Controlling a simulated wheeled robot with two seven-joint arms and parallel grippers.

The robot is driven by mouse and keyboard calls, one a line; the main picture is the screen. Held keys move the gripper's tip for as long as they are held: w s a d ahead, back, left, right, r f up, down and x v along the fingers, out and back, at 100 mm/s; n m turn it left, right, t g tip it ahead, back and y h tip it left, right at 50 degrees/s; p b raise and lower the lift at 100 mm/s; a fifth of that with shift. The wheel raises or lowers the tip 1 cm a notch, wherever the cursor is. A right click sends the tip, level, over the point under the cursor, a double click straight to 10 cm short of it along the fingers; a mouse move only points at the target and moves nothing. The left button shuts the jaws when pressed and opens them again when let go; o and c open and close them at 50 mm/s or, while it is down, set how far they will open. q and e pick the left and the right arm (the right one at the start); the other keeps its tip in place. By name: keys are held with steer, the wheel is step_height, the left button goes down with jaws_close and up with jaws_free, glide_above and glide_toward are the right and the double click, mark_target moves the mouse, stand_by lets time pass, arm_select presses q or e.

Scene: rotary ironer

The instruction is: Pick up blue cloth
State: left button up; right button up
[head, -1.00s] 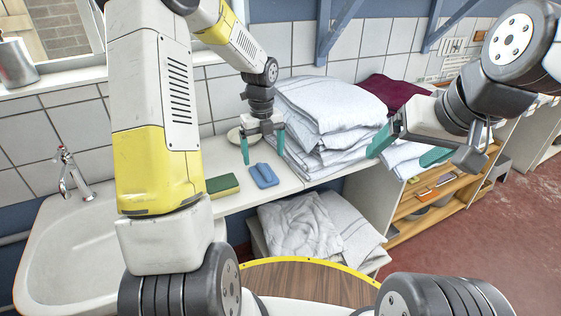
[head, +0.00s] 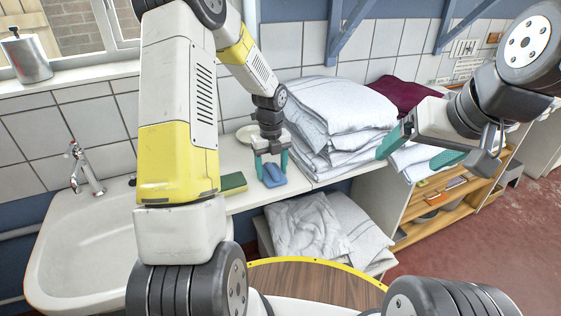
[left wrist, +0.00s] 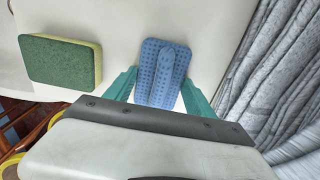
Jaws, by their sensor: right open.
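The blue cloth (head: 273,176) lies folded on the white counter, beside the sponge. In the left wrist view the blue cloth (left wrist: 163,72) shows a dimpled surface with a raised fold along its middle. My left gripper (head: 271,170) is open over the cloth, with one teal finger on each side of it. In the left wrist view the fingers of my left gripper (left wrist: 158,88) flank the cloth's near part, with small gaps. Whether the fingertips touch the counter cannot be told. My right gripper (head: 418,152) is open and empty, in the air to the right of the white linen.
A green and yellow sponge (head: 232,183) lies left of the cloth. A stack of white folded linen (head: 335,115) stands close on the right. A pale dish (head: 246,134) sits behind my left gripper. A sink (head: 75,235) is at the left.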

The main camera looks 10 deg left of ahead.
arm_select(q)
steer(key=c, duration=0.5)
steer(key=shift+c, duration=0.2)
steer(key=shift+r, duration=0.15)
